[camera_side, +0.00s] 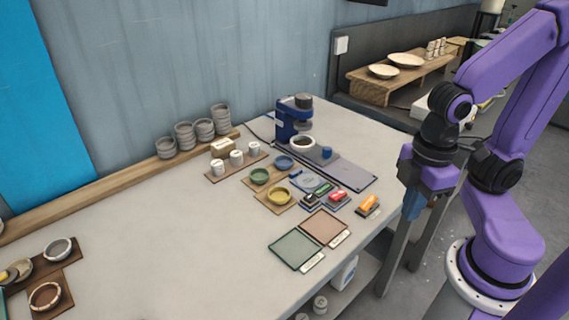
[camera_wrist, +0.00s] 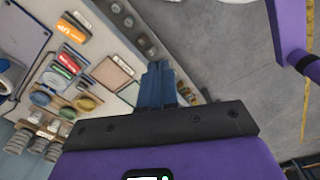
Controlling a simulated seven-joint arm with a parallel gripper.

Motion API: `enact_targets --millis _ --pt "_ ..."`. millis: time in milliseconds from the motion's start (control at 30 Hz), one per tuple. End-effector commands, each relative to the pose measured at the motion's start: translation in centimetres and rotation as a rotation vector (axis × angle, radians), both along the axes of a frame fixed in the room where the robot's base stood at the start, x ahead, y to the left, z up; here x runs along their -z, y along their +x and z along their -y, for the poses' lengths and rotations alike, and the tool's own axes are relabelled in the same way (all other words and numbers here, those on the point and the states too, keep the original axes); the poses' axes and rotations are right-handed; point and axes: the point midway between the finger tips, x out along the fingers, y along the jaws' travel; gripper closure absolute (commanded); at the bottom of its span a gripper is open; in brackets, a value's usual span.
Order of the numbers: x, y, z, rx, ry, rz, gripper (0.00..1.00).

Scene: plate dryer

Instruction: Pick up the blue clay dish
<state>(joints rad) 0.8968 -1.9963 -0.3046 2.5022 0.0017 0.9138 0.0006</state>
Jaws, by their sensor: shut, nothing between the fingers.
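The blue clay dish (camera_side: 284,162) is a small round bowl on a wooden board on the table. A green dish (camera_side: 260,176) and a yellow dish (camera_side: 278,195) sit in front of it, to its left and below in the side view. My gripper (camera_side: 411,207) hangs past the table's right front edge, well to the right of the dish and apart from it. Its blue fingers (camera_wrist: 158,85) are together and empty in the wrist view.
A blue machine (camera_side: 290,122) with a white ring-shaped bowl stands behind the blue dish. White cups (camera_side: 236,158) are at its left. Stamps (camera_side: 335,193) and two flat pads (camera_side: 296,250) lie toward the front edge. Stacked grey bowls (camera_side: 186,135) line the back. The table's left middle is clear.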

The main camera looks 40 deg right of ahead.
Motion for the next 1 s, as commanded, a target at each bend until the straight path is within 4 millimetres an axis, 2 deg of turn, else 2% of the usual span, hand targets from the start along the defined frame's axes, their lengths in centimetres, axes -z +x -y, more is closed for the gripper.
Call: enact_targets --millis 367,400,433,667,700,1000 --pt "0.00 0.00 0.00 0.000 0.000 0.000 1.00" --pt "0.00 0.00 0.00 0.000 0.000 0.000 0.97" --pt "0.00 0.00 0.00 0.000 0.000 0.000 0.87" --pt "0.00 0.00 0.00 0.000 0.000 0.000 0.12" --pt "0.00 0.00 0.00 0.000 0.000 0.000 0.07" --pt "0.14 0.20 0.19 -0.005 -0.014 0.005 0.07"
